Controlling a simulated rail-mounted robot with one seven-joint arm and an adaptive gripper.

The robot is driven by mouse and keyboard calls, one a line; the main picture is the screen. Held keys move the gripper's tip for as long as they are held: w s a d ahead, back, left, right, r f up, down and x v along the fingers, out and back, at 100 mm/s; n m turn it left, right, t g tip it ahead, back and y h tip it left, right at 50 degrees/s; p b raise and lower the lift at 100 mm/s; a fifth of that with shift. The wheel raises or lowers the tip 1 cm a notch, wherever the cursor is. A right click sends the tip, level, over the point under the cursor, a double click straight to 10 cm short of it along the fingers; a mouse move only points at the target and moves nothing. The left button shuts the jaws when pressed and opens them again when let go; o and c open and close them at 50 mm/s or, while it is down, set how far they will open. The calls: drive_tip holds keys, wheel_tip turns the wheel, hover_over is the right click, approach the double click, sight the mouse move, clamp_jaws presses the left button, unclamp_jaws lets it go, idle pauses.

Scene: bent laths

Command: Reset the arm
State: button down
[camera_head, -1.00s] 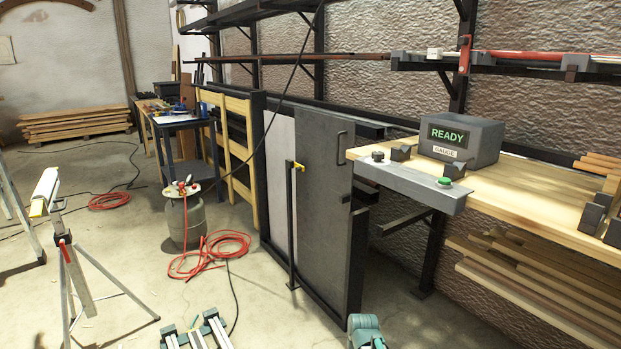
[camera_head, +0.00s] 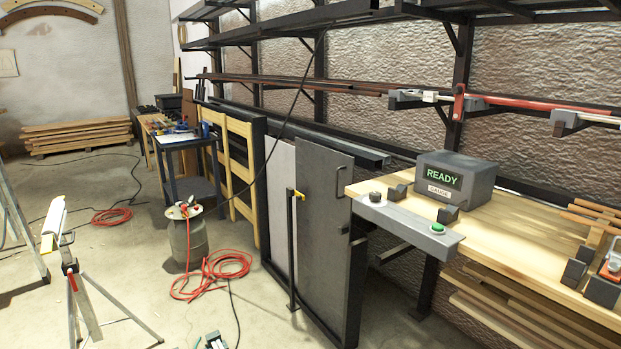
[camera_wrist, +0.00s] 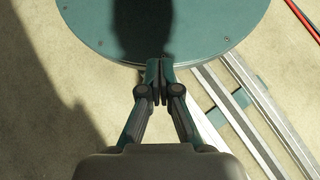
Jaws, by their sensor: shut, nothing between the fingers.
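My gripper (camera_wrist: 159,82) shows in the wrist view, with its two dark fingers together and nothing between them. It is above what looks like my own round teal base plate, with a dark shadow across that plate. The fingertips are over the near edge of the plate in the picture; I cannot tell the height between them. My gripper and arm are not in the head view.
In the head view, a wooden workbench (camera_head: 520,245) at right carries a grey gauge box (camera_head: 455,180) reading READY. A canister (camera_head: 187,243), red hose (camera_head: 225,265) and tripod stand (camera_head: 86,303) are on the floor.

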drive_tip(key=s+r+t+p, duration=0.3)
drive_tip(key=r+p, duration=0.8)
drive_tip(key=p, duration=1)
drive_tip(key=shift+s+a+r, duration=0.15)
drive_tip(key=shift+s+r, duration=0.05)
drive_tip(key=shift+s, duration=0.25)
